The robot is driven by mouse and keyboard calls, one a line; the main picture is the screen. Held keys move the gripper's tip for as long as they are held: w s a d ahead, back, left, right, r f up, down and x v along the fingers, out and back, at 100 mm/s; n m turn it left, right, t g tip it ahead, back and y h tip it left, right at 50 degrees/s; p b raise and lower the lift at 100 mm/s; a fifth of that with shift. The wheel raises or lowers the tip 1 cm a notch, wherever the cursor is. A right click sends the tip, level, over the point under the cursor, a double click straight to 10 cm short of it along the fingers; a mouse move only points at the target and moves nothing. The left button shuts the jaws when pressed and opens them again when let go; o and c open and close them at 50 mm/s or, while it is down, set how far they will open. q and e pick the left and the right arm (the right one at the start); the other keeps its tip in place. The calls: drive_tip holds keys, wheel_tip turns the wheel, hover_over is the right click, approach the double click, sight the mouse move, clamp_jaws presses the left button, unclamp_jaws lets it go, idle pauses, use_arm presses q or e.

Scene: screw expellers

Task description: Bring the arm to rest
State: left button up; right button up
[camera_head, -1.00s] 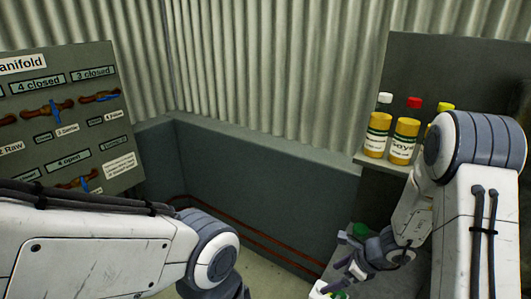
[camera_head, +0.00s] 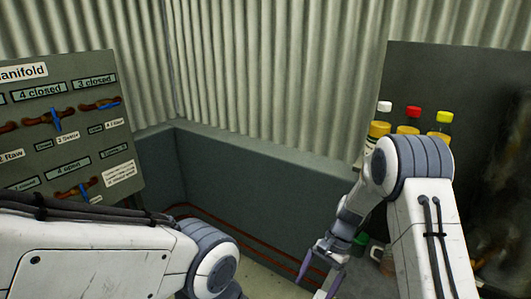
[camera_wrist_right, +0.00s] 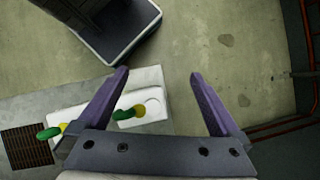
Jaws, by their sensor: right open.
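My right arm comes in from the right in the head view, with its right gripper (camera_head: 318,272) low, pointing down, in front of the shelf. In the right wrist view the right gripper (camera_wrist_right: 160,85) has its two purple fingers wide apart with nothing between the tips. Below it are the floor and a white block (camera_wrist_right: 148,100) with green-and-yellow pieces on it. My left arm crosses the lower left of the head view; its gripper is out of the picture.
A manifold panel (camera_head: 70,130) with valves stands at left. A low grey wall (camera_head: 260,180) with reddish pipes runs between. Bare floor (camera_wrist_right: 240,65) lies below.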

drive_tip(key=d+n+h, duration=0.1)
drive_tip(key=d+n, duration=0.1)
drive_tip(key=n, duration=0.1)
drive_tip(key=d+n+g+h, duration=0.1)
drive_tip(key=d+n+h, duration=0.1)
drive_tip(key=n, duration=0.1)
drive_tip(key=d+r+n+g+h, duration=0.1)
drive_tip(key=d+n, duration=0.1)
drive_tip(key=n, duration=0.2)
drive_tip(key=shift+s+d+h, duration=0.15)
drive_tip(key=shift+h, duration=0.15)
